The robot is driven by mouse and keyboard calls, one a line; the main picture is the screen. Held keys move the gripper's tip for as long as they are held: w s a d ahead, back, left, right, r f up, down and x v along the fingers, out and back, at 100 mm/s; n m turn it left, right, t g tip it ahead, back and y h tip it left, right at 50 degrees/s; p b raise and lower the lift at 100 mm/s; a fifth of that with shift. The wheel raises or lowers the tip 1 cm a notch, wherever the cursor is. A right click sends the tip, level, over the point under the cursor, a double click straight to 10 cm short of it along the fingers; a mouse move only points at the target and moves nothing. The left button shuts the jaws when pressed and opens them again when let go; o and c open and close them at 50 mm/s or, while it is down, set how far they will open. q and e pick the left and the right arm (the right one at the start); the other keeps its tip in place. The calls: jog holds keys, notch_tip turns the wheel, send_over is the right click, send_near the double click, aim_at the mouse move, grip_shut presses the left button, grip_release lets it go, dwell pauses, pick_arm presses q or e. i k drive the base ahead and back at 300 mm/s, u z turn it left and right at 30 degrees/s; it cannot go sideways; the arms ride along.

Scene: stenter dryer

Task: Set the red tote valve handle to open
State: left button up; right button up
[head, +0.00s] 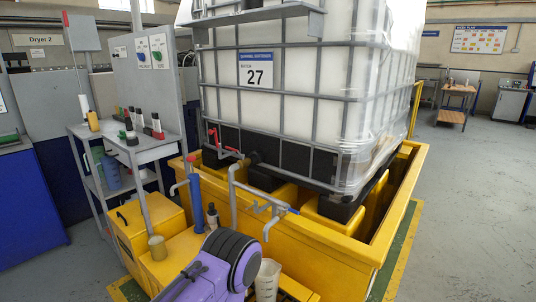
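The white tote (285,60) stands in a grey metal cage with a sign reading 27. A red valve handle (213,138) shows at the tote's lower left front corner, beside more small red parts (229,149). The red handle looks roughly upright, but it is small, and I cannot tell its exact setting. No gripper touches it. Neither of my grippers shows in the head view.
The tote sits over a yellow containment basin (325,245). Grey pipes with a blue handle (286,210) and a blue upright tube (196,203) stand before the valve. A grey bench (140,150) with bottles is at left. Open floor (470,200) lies at right.

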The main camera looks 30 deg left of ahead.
aim_at(233, 149)
jog(key=z, duration=3)
jog(key=k, duration=2.6)
jog(key=u, duration=2.2)
jog(key=i, duration=0.45)
jog(key=u, duration=0.05)
